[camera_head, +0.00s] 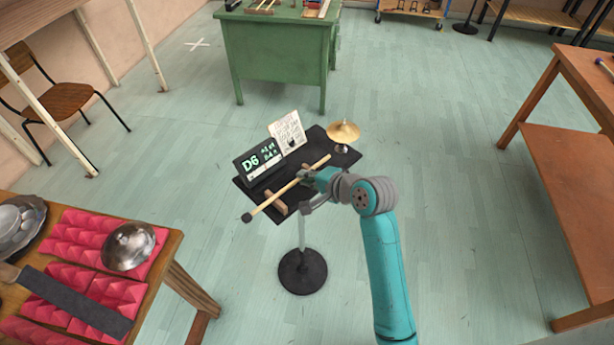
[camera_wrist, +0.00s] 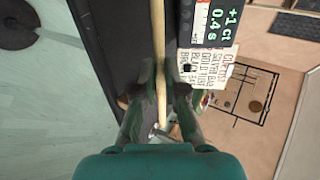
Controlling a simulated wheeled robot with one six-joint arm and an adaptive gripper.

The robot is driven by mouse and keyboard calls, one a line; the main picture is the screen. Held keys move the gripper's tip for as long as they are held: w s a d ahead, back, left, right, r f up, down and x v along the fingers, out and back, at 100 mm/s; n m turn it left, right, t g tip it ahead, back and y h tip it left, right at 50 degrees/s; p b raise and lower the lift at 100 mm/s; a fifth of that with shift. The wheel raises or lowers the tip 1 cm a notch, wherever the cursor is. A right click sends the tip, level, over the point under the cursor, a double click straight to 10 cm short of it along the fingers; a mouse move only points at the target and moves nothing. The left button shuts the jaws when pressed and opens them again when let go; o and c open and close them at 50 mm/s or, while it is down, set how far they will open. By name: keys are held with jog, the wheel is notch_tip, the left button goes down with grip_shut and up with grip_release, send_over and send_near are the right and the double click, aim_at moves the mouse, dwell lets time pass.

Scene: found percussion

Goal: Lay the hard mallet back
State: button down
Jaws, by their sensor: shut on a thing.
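The hard mallet has a pale wooden shaft (camera_head: 284,191) and a dark head (camera_head: 247,217) at its lower left end. My gripper (camera_head: 309,177) is shut on the shaft, toward its upper right part. In the wrist view the shaft (camera_wrist: 158,40) runs up from between the fingers (camera_wrist: 161,95). The mallet is over the small black stand table (camera_head: 322,141), its head sticking out past the left edge. A wooden rest block (camera_head: 276,202) lies under the shaft near the front left; I cannot tell whether they touch.
A dark display (camera_head: 258,158), a written card (camera_head: 287,133) and a small cymbal (camera_head: 343,132) stand on the stand table. A wooden table with red foam (camera_head: 92,284) and a metal bowl (camera_head: 128,246) is at lower left. A green desk (camera_head: 278,45) stands behind. Floor around the stand is clear.

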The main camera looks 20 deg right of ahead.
jog(key=c, duration=1.2)
grip_release()
jog(key=shift+o, duration=0.2)
jog(key=v, duration=1.2)
